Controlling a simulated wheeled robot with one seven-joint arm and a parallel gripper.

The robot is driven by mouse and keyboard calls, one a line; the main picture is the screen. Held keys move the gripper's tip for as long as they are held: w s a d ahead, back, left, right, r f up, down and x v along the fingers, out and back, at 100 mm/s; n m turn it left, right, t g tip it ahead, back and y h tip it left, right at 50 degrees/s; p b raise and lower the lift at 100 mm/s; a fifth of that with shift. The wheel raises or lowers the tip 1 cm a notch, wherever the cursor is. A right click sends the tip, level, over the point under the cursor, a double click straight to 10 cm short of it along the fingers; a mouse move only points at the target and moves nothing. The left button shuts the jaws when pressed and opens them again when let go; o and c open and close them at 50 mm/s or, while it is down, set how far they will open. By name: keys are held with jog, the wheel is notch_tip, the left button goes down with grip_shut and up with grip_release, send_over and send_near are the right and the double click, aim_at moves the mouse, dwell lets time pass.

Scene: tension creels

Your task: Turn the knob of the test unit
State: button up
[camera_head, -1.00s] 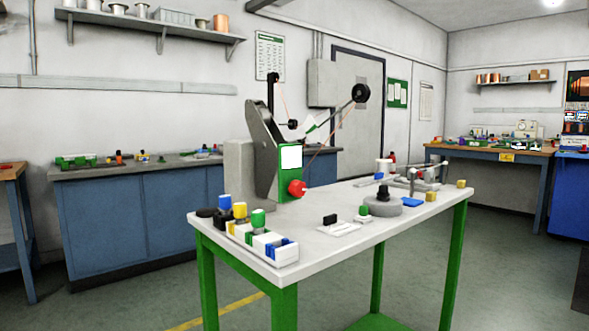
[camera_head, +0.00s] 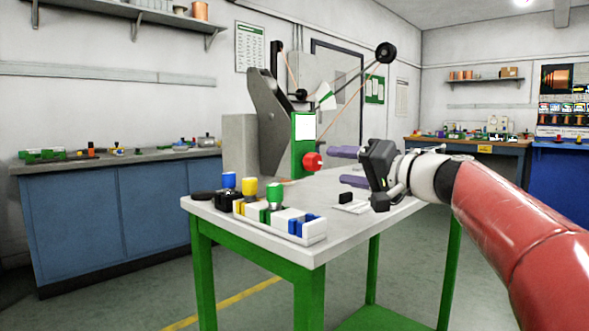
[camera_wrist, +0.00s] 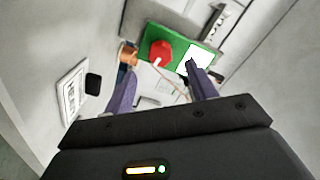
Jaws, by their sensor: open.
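In the wrist view the red knob (camera_wrist: 160,52) lies ahead, above and between my fingers, on the green panel (camera_wrist: 183,42). My gripper (camera_head: 347,166) is open, its two purple fingers pointing at the knob from the right. The fingers look short of the knob, with nothing between them. In the wrist view my gripper (camera_wrist: 163,80) also appears empty.
A white tray (camera_head: 312,236) with coloured blocks stands at the table's (camera_head: 265,262) front left. A black block on a white plate (camera_head: 347,201) lies under my gripper. A blue cabinet (camera_head: 120,215) stands behind, left.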

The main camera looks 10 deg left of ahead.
aim_at(318, 163)
jog(key=p+x, duration=0.1)
jog(key=x, duration=0.6)
jog(key=shift+w+a, duration=0.1)
